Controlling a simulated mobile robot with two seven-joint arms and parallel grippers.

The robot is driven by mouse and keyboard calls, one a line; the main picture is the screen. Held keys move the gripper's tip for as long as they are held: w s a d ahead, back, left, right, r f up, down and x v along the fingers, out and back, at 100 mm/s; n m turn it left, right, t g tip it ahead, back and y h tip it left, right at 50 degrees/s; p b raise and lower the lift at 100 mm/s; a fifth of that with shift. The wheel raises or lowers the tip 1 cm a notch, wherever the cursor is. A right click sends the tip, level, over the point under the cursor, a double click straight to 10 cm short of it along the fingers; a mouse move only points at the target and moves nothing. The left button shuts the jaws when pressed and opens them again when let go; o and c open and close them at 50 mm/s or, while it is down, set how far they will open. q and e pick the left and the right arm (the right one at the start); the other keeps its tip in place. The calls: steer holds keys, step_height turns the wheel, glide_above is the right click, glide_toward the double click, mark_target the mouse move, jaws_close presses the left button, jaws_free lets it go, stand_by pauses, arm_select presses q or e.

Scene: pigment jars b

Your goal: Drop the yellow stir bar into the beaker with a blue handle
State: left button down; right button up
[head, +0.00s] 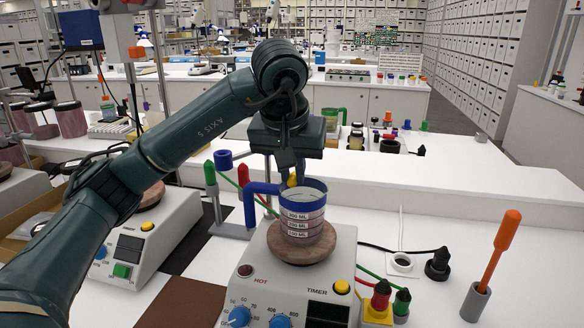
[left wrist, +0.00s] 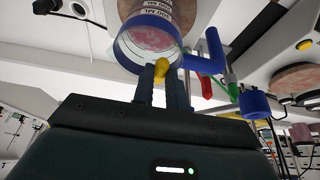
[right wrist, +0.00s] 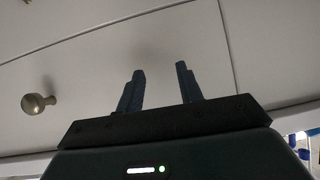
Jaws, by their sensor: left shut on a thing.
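The beaker (head: 302,226) has a blue rim and blue handle, with volume marks and pinkish contents. It stands upright on the round brown top plate of a hot plate. My left gripper (head: 291,176) points down at the beaker's mouth and is shut on the yellow stir bar (head: 292,181). In the left wrist view the stir bar (left wrist: 161,66) sticks out between the fingertips and overlaps the rim of the beaker (left wrist: 150,35). I cannot tell how deep its tip reaches. My right gripper (right wrist: 160,80) shows only in its wrist view, open and empty, facing a pale cabinet front.
The hot plate (head: 262,268) has blue dials and a yellow button. An orange-handled tool (head: 502,240) stands in a grey holder at right. Red and green plugs (head: 391,298) and a black knob (head: 438,264) are nearby. A second hot plate (head: 150,235) stands left.

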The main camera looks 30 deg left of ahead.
arm_select(q)
steer(key=c, duration=1.3)
jaws_free()
steer(key=p+v, duration=0.1)
steer(key=v, duration=1.2)
steer(key=shift+r+p, duration=0.1)
steer(key=shift+p, duration=0.3)
arm_select(e)
steer(key=shift+s+d+r, duration=0.1)
steer(key=shift+s+d, duration=0.05)
steer(key=shift+d, duration=0.3)
steer(key=shift+a+r, duration=0.1)
